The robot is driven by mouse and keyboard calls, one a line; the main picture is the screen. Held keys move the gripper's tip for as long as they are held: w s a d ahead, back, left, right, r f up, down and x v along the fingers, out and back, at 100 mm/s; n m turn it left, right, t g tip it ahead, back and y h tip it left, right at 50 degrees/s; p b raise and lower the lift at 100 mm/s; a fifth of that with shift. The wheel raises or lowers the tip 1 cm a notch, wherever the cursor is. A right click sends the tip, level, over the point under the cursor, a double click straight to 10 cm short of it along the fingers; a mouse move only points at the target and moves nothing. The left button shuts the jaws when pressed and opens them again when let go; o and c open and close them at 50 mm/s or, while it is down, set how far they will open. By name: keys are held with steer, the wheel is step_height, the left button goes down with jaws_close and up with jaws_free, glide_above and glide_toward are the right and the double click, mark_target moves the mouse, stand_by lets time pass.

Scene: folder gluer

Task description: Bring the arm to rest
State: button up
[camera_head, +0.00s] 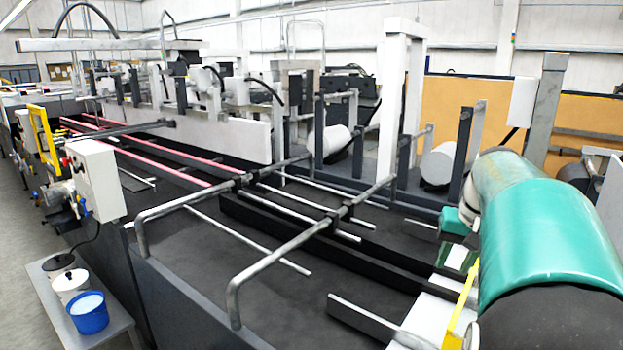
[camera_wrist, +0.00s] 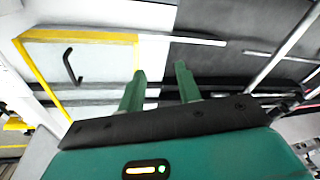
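My gripper (camera_wrist: 160,70) shows in the wrist view with two green fingers pointing away from the camera. The fingers stand apart with nothing between them. Beyond them are a light panel with a yellow edge (camera_wrist: 80,35) and a black handle (camera_wrist: 72,66), and a dark surface with pale bars to the right. My teal arm fills the right side of the head view and hides part of the machine there.
The folder gluer's dark bed (camera_head: 330,250) lies in front, crossed by a bent grey rail (camera_head: 270,262). A white control box (camera_head: 97,180) stands at the left. A blue bucket (camera_head: 88,314) sits on a side table (camera_head: 47,296) at lower left. Bare floor shows at far left.

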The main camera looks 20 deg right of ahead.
steer(key=w+a+n, duration=0.2)
steer(key=a, duration=0.9)
steer(key=s+a+f+n+t, duration=0.1)
steer(key=s+a+f+n, duration=0.1)
steer(key=a, duration=0.6)
steer(key=s+a+f+n+t, duration=0.1)
steer(key=s+a+f+n, duration=0.1)
steer(key=a, duration=0.5)
steer(key=s+a+f+n+t, duration=0.1)
steer(key=s+a+f+n, duration=0.1)
steer(key=a, duration=0.6)
steer(key=shift+s+a+f, duration=0.35)
steer(key=shift+s+f, duration=0.5)
steer(key=shift+f, duration=0.05)
steer(key=shift+s+a, duration=0.1)
steer(key=shift+s, duration=0.05)
